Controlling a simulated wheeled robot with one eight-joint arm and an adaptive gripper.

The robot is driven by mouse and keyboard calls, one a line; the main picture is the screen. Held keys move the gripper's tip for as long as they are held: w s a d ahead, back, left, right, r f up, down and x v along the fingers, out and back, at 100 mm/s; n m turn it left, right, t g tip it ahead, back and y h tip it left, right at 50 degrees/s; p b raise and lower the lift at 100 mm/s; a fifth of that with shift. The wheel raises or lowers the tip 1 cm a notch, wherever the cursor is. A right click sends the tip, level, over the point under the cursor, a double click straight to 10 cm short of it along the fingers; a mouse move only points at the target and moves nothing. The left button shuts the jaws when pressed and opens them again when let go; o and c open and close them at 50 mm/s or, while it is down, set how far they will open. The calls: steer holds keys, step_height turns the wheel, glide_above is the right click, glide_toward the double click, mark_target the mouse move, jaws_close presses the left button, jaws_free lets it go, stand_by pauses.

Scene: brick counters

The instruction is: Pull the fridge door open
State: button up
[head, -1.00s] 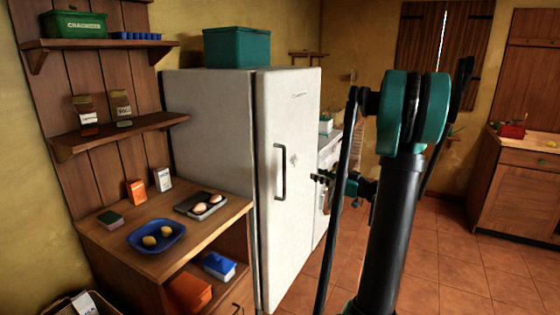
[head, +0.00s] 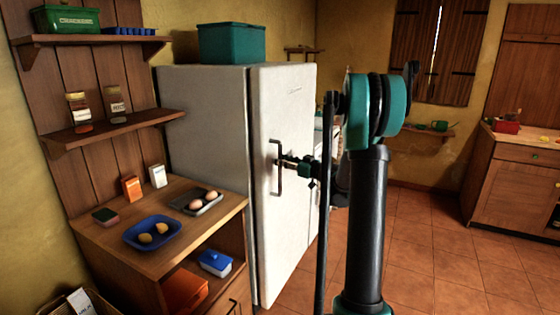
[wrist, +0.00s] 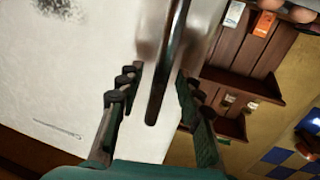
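The white fridge (head: 215,120) stands in the middle of the head view. Its door (head: 283,215) looks closed, with a dark vertical handle (head: 281,180) near the door's left edge. My gripper (head: 284,161) is at the upper part of the handle in the head view. In the wrist view my gripper (wrist: 153,95) has its two fingers spread wide. The handle (wrist: 165,75) runs between them, with a visible gap on each side. The fingers do not look closed on it. The fridge door (wrist: 70,60) fills the left of the wrist view.
A wooden counter (head: 95,240) left of the fridge holds a blue tray (head: 130,239) with two yellow fruits and a dark tray (head: 178,204) with eggs. A teal box (head: 231,43) sits on top of the fridge. Tiled floor (head: 415,260) is open to the right.

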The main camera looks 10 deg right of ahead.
steer(key=shift+w+a, duration=0.35)
steer(key=shift+w, duration=0.05)
jaws_close()
stand_by(0.4)
